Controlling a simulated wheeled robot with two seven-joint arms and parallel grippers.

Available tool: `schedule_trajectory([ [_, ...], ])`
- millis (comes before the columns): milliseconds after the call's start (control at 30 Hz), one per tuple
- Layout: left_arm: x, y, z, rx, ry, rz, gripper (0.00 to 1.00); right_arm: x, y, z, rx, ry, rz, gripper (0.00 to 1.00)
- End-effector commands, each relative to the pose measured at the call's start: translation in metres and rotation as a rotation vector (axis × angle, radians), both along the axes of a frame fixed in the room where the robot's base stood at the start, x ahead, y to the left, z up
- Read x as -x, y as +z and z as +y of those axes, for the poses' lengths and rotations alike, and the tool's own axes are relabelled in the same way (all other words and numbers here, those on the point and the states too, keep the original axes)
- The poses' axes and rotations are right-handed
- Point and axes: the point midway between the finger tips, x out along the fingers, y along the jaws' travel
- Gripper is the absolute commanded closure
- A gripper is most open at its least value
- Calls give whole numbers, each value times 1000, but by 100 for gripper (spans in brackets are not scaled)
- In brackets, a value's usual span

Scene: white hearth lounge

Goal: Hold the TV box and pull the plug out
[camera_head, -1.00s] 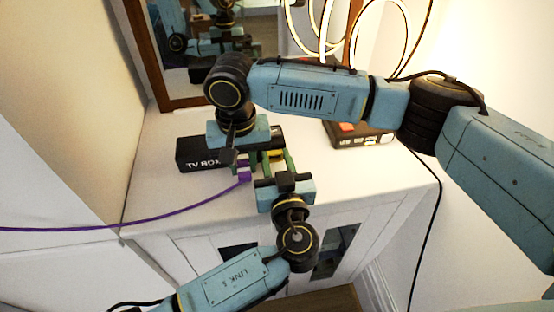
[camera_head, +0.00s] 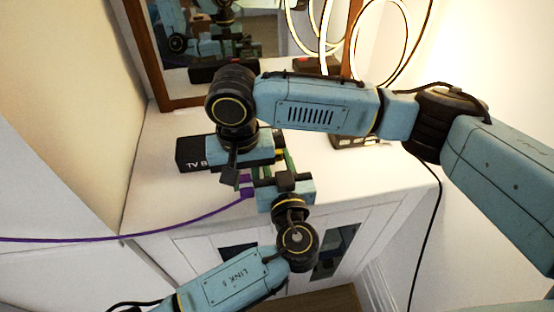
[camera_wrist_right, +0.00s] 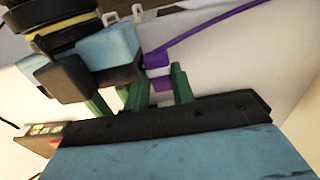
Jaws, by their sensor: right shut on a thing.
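The black TV box (camera_head: 193,153) lies on the white cabinet top, with its right part hidden behind my right gripper. My right gripper (camera_head: 245,172) hangs in front of the box from above. In the right wrist view its green fingers (camera_wrist_right: 160,90) are on both sides of the purple plug (camera_wrist_right: 157,72). The plug (camera_head: 247,185) is just in front of the box, its purple cable trailing left. My left gripper (camera_head: 277,165) reaches up from below, beside the plug. Its fingertips are partly hidden, so its hold on the box is unclear.
A second black device (camera_head: 355,138) stands to the right on the cabinet top (camera_head: 330,190). A framed mirror (camera_head: 165,80) is at the back. A black cable (camera_head: 428,240) hangs down the right side. The cabinet's right front top is clear.

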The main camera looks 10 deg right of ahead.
Motion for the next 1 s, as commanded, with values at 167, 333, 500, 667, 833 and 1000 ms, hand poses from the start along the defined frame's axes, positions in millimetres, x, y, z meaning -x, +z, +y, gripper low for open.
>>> schedule_trajectory([
  [167, 0, 0, 1, -1, 2, 1, 100, 2, 0, 0, 0, -1, 0, 97],
  [333, 0, 0, 1, -1, 2, 1, 66, 1, 0, 0, 0, -1, -1, 97],
  [500, 0, 0, 1, -1, 1, 0, 44, 1, 0, 0, 0, -1, -1, 97],
  [667, 0, 0, 1, -1, 3, 0, 43, 1, 0, -1, 1, -1, -1, 97],
  [833, 4, -1, 1, 0, 3, 2, 43, 1, 0, -1, 3, -2, -1, 97],
  [1000, 30, -2, 1, 1, 3, 6, 43, 0, 0, -2, 4, -4, -2, 97],
])
